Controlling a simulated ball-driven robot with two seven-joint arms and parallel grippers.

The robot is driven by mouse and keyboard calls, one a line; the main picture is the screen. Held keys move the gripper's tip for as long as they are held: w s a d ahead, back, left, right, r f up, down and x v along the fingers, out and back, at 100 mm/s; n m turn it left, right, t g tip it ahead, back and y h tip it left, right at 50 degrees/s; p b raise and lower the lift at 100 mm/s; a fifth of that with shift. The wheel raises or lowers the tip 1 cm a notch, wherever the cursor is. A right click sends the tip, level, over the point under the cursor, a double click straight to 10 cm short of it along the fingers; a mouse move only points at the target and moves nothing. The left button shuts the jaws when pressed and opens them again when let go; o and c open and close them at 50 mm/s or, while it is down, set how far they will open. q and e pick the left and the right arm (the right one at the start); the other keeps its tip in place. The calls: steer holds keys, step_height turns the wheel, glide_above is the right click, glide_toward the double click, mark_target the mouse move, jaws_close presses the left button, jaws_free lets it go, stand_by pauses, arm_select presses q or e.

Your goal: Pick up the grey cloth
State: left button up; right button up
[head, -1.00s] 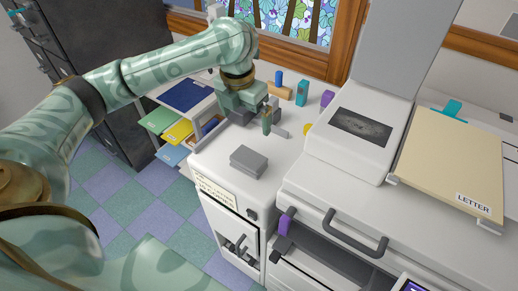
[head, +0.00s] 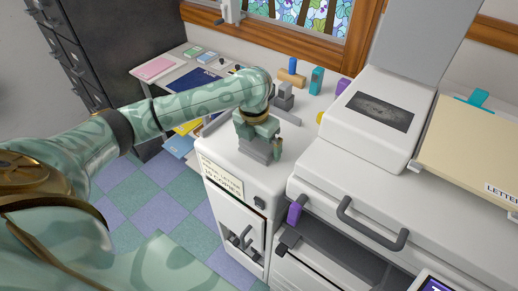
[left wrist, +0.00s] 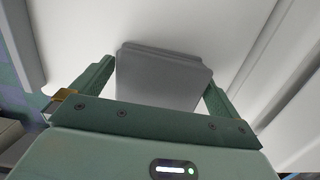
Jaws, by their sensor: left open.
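The grey cloth (head: 255,152) is a flat folded block on the white cabinet top (head: 225,145), near its front edge. In the head view my left gripper (head: 262,143) is right over it and hides most of it. In the left wrist view the cloth (left wrist: 162,78) lies between the two green fingers of my left gripper (left wrist: 160,76), which are apart. I cannot tell whether the fingers touch it. My right gripper is not in view.
The white copier (head: 330,165) stands close on the right. Behind the gripper are a grey device (head: 285,100), a wooden roll (head: 291,78) and a teal item (head: 317,79). A shelf with coloured papers (head: 160,68) is at the left.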

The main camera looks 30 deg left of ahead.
mark_target(258, 141)
arm_select(q)
steer(key=shift+c, duration=0.9)
steer(key=c, duration=0.5)
steer(key=shift+r, duration=0.1)
steer(key=shift+r, duration=0.25)
step_height(258, 141, up, 2)
steer(key=shift+r+p, duration=0.15)
steer(key=shift+p, duration=0.6)
steer(key=s+d+r+p, duration=0.2)
steer(key=s+r, duration=0.1)
steer(key=s, duration=0.1)
steer(key=s+d+r+p, duration=0.1)
steer(key=s+d+r, duration=0.2)
steer(key=s, duration=0.1)
steer(key=s+d+r+p, duration=0.2)
steer(key=s+r, duration=0.2)
steer(key=shift+d+p, duration=0.2)
steer(key=shift+p, duration=0.15)
